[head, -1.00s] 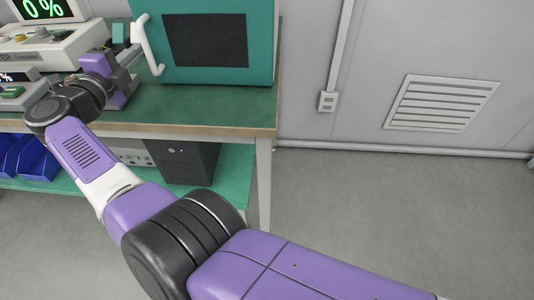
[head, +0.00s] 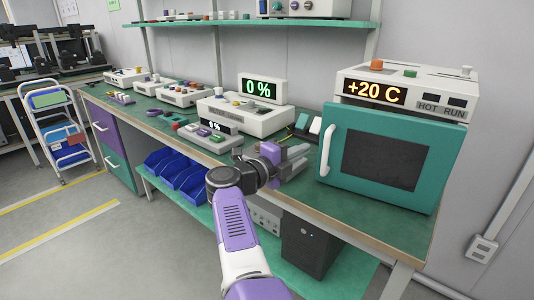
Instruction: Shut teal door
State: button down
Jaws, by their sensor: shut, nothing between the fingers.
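The teal door (head: 446,160) with a dark window is on the front of a white oven-like unit (head: 405,88) at the right of the bench. It lies close against the front of the unit; I cannot tell whether a small gap is left. Its white upright handle (head: 326,150) is at its left edge. My gripper (head: 300,152) is shut and empty. It is just left of the handle, low over the bench top, and appears apart from it. The fingertips are small and partly lost among the grey parts around them.
The green bench (head: 345,215) holds a white device reading 0 % (head: 265,98) and several small instruments to the left. Blue bins (head: 178,172) and a black box (head: 310,240) sit on the shelf below. A wall outlet (head: 483,247) is at right.

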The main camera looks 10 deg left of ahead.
jog(key=a+b, duration=0.1)
jog(key=s+a+b, duration=0.1)
jog(key=a, duration=0.1)
jog(key=a+b, duration=0.2)
jog(key=shift+s+a+f, duration=0.2)
jog(key=shift+a+f, duration=0.05)
jog(key=a+b, duration=0.1)
jog(key=b, duration=0.4)
jog(key=shift+s+a, duration=0.2)
jog(key=shift+a, duration=0.15)
jog(key=shift+s+a+r+b, duration=0.1)
jog(key=shift+a+r+b, duration=0.2)
jog(key=shift+b, duration=0.6)
